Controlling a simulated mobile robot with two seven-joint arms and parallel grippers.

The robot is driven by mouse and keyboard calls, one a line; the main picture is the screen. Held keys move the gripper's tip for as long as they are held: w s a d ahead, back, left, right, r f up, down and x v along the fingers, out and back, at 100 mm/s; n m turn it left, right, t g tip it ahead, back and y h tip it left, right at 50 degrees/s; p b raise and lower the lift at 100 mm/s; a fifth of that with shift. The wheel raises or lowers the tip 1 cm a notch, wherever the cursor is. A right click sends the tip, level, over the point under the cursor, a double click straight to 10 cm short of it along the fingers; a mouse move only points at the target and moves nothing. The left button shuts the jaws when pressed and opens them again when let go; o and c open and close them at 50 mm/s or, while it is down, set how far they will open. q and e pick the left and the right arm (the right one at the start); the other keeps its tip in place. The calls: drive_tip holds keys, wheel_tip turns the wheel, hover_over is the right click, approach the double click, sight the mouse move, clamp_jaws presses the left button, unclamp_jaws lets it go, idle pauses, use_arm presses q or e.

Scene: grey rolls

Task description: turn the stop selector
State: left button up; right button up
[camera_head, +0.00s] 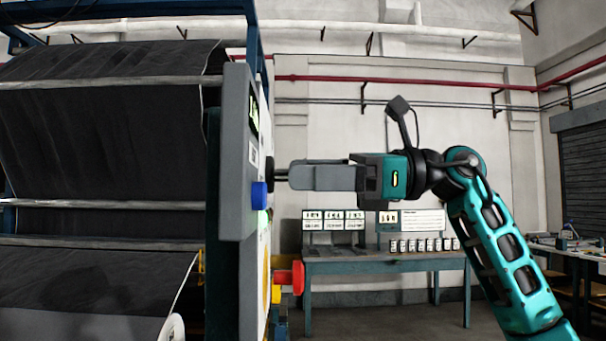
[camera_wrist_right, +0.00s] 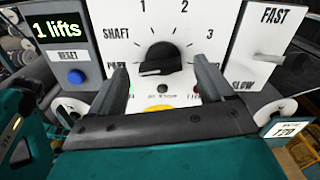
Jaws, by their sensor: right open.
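The stop selector appears to be the black rotary knob (camera_wrist_right: 163,60) on a white panel in the right wrist view. Marks and the labels SHAFT, 1, 2 and 3 surround it. Its white pointer line points to the left; the label there is partly hidden by a finger. The small print below it is unreadable. My right gripper (camera_wrist_right: 164,84) is open, with one finger on each side of the knob; contact cannot be told. In the head view my right gripper (camera_head: 292,176) reaches left to the panel, seen nearly edge-on. My left gripper is not in view.
A blue reset button (camera_wrist_right: 76,76) and a display (camera_wrist_right: 60,28) reading "1 lifts" are left of the knob. A FAST/SLOW switch (camera_wrist_right: 268,57) is right. A red knob (camera_head: 298,278) sticks out below the gripper. Dark fabric rolls (camera_head: 100,110) fill the left; a bench (camera_head: 385,266) stands behind.

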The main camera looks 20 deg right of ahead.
drive_tip(key=b+v, duration=0.1)
drive_tip(key=v, duration=1.1)
